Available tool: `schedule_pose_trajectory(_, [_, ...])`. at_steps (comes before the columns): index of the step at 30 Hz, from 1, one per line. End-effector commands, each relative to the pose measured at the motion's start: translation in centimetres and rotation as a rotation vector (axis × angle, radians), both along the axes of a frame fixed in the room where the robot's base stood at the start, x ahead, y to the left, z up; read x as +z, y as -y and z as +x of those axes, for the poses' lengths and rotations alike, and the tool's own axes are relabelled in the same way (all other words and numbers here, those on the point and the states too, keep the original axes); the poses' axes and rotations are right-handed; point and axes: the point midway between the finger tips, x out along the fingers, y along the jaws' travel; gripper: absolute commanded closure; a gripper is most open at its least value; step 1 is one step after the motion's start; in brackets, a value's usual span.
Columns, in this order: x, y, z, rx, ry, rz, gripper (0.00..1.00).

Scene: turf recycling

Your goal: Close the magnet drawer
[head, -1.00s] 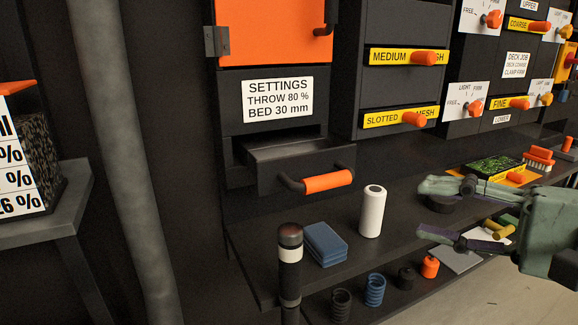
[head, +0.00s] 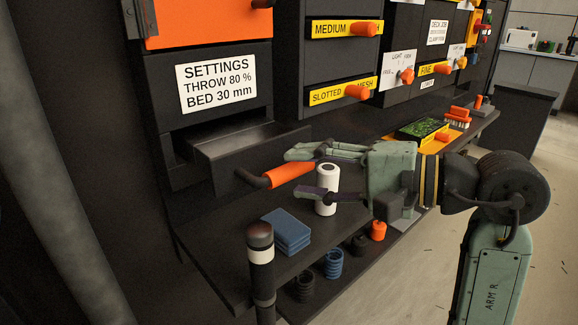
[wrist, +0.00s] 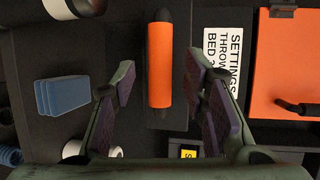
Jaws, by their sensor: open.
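The magnet drawer (head: 222,150) is a dark box standing pulled out below the settings label. Its front carries an orange bar handle (head: 292,174), which also shows in the wrist view (wrist: 160,65). My gripper (head: 312,172) is open, its two fingers pointing left toward the handle. In the wrist view the handle lies between the two open fingers (wrist: 158,80), with gaps on both sides. I cannot tell whether any finger touches it.
A white cylinder (head: 327,204) stands on the shelf behind the lower finger. Blue folded cloths or pads (head: 287,231) lie on the shelf. A black post with a white band (head: 260,257) rises at the front. The settings label (head: 217,83) is above the drawer.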

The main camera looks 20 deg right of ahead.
Motion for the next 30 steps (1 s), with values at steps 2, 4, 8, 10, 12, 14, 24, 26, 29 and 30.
schedule_pose_trajectory(2, [-0.2, -0.9, 0.9, 0.002, 0.0, -0.001, 0.6])
schedule_pose_trajectory(4, [-0.3, -1.4, 1.5, 0.002, 0.0, 0.0, 0.6])
schedule_pose_trajectory(8, [-0.5, -2.1, 2.2, 0.002, -0.001, 0.0, 0.6])
schedule_pose_trajectory(10, [-0.6, -2.3, 2.3, 0.001, 0.0, 0.0, 0.6])
schedule_pose_trajectory(12, [-0.6, -2.3, 2.4, 0.001, 0.0, 0.0, 0.6])
schedule_pose_trajectory(14, [-0.6, -2.3, 2.4, 0.001, 0.0, 0.0, 0.6])
schedule_pose_trajectory(24, [-0.6, -2.2, 2.4, 0.0, 0.0, 0.0, 0.74])
schedule_pose_trajectory(26, [-0.6, -2.2, 2.4, 0.0, 0.0, 0.0, 0.78])
schedule_pose_trajectory(29, [-0.6, -2.2, 2.4, 0.0, 0.0, 0.0, 0.85])
schedule_pose_trajectory(30, [-0.6, -2.2, 2.4, 0.0, 0.0, 0.0, 0.88])
